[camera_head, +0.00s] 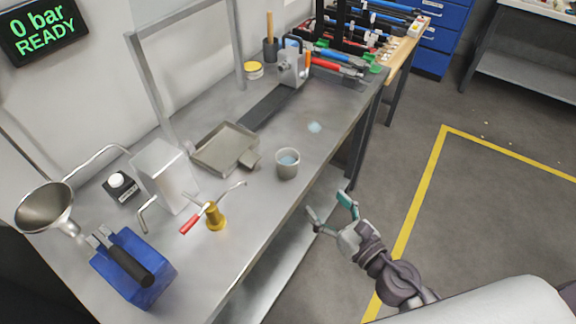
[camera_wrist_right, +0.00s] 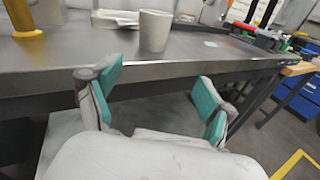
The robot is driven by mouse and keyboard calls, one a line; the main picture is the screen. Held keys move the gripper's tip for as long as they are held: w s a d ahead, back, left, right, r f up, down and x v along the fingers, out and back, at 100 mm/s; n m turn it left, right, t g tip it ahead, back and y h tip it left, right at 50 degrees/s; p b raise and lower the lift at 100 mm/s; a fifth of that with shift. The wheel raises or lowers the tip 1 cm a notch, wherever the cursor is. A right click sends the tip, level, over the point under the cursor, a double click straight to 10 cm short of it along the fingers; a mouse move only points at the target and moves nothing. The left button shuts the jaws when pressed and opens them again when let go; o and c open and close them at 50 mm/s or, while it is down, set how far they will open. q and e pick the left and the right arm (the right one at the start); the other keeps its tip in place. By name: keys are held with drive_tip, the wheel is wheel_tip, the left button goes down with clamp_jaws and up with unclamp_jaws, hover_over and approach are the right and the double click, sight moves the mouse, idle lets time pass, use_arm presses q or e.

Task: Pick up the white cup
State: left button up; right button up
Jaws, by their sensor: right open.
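The white cup (camera_head: 287,164) stands upright on the metal workbench (camera_head: 282,205), close to its front edge. In the head view it looks light grey with something bluish inside. The cup also shows in the right wrist view (camera_wrist_right: 155,31), above and beyond the fingers. My right gripper (camera_head: 332,209) is open and empty, with teal finger pads. It is off the bench's front side, to the right of and nearer than the cup, and apart from it. In the right wrist view my right gripper (camera_wrist_right: 155,88) faces the bench edge, which lies between it and the cup. My left gripper is not in view.
A grey tray (camera_head: 224,148) lies left of the cup. A brass valve with a red handle (camera_head: 214,214), a blue box (camera_head: 133,266) and a funnel (camera_head: 45,206) stand nearer left. Tools (camera_head: 335,60) crowd the far end. The bench edge (camera_wrist_right: 150,75) is an obstacle.

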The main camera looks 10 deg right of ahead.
sight(294, 167)
drive_tip(key=w+a+r+p, duration=0.1)
drive_tip(key=w, duration=0.1)
drive_tip(key=w+a+r+n+p, duration=0.1)
drive_tip(key=w, duration=0.1)
drive_tip(key=w+a+r+n+p, duration=0.1)
drive_tip(key=w, duration=0.2)
drive_tip(key=shift+a+y+p, duration=0.3)
drive_tip(key=shift+a+p, duration=0.05)
drive_tip(key=shift+a, duration=0.05)
drive_tip(key=shift+p+x, duration=0.65)
drive_tip(key=shift+x, duration=2.35)
drive_tip(key=shift+s+r, duration=0.1)
drive_tip(key=c, duration=1)
drive_tip(key=shift+c, duration=0.2)
